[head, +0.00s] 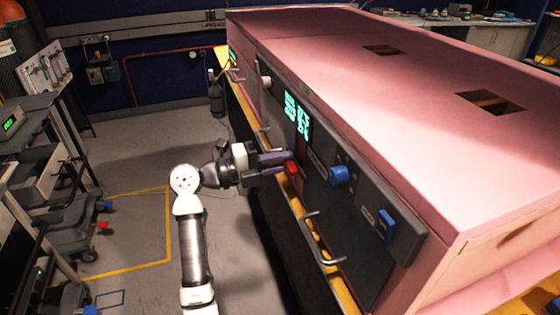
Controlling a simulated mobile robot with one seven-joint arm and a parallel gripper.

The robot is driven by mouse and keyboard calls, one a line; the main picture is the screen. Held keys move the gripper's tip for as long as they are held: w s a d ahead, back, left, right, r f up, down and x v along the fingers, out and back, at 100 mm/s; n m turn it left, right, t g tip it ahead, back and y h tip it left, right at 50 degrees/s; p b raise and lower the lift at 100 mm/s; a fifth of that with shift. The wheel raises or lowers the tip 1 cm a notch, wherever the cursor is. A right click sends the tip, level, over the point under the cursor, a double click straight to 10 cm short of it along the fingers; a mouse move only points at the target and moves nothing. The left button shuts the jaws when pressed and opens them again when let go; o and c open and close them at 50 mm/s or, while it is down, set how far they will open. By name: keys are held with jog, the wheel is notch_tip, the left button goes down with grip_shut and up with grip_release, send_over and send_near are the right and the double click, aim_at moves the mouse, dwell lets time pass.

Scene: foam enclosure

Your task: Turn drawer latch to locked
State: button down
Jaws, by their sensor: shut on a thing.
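A pink foam enclosure (370,85) has a dark front panel (340,215) with controls on it. My gripper (287,158) reaches in from the left to this panel, its fingers shut at a small red latch-like piece (292,168). The red piece shows just below the fingertips; the fingers hide part of it, and its exact turn cannot be told. To the right on the panel are a round blue knob (339,174) and a blue lever-like piece (386,225). I cannot read the small labels beside them, so which one is marked as the drawer latch is unclear.
A metal bar handle (318,238) sticks out below the controls, close to my gripper. A green lit display (297,115) sits above it. A yellow edge strip (342,292) runs along the enclosure's base. The grey floor (130,165) at left is mostly clear; carts stand at far left.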

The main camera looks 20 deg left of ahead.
jog(key=c, duration=1.5)
grip_release()
jog(key=shift+a, duration=0.1)
jog(key=b+v, duration=0.4)
jog(key=v, duration=0.9)
jog(key=shift+s+a, duration=0.3)
